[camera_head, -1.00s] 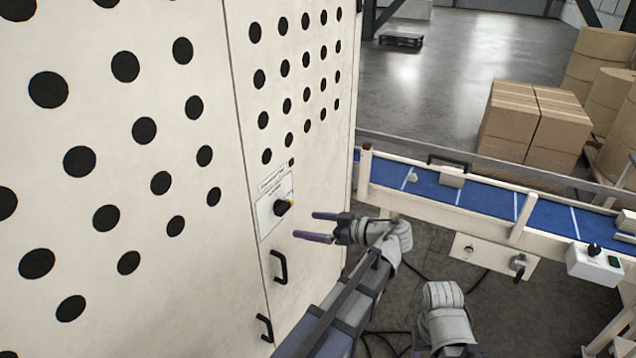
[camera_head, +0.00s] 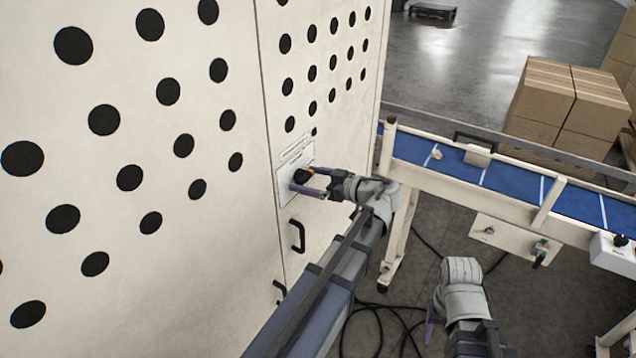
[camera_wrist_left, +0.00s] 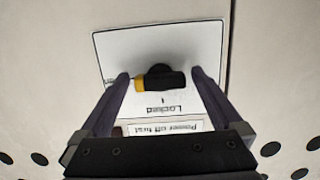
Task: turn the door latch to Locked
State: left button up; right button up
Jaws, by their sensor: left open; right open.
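The door latch (camera_head: 304,175) is a black knob with a yellow tip on a white label plate on the perforated cabinet door. In the left wrist view the latch (camera_wrist_left: 160,78) lies crosswise, its yellow end to the left, above the word "Locked" on the plate (camera_wrist_left: 190,42). My left gripper (camera_head: 300,180) is open, its two fingers on either side of the latch; it also shows in the left wrist view (camera_wrist_left: 160,85). I cannot tell whether a finger touches it. My right gripper (camera_head: 430,325) hangs low in front of the conveyor, away from the door, and is open.
Black door handles (camera_head: 298,236) sit below the latch plate. A blue conveyor (camera_head: 510,180) with small items runs along the right. Cardboard boxes (camera_head: 570,100) stand behind it. Black cables (camera_head: 380,312) lie on the floor beneath the arms.

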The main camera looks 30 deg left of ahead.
pick_arm(q)
jog(key=shift+a, duration=0.2)
jog(key=c, duration=1.3)
jog(key=shift+s+n, duration=0.1)
jog(key=shift+n, duration=0.6)
jog(key=n+t, duration=0.1)
jog(key=n, duration=0.1)
jog(key=shift+n, duration=0.3)
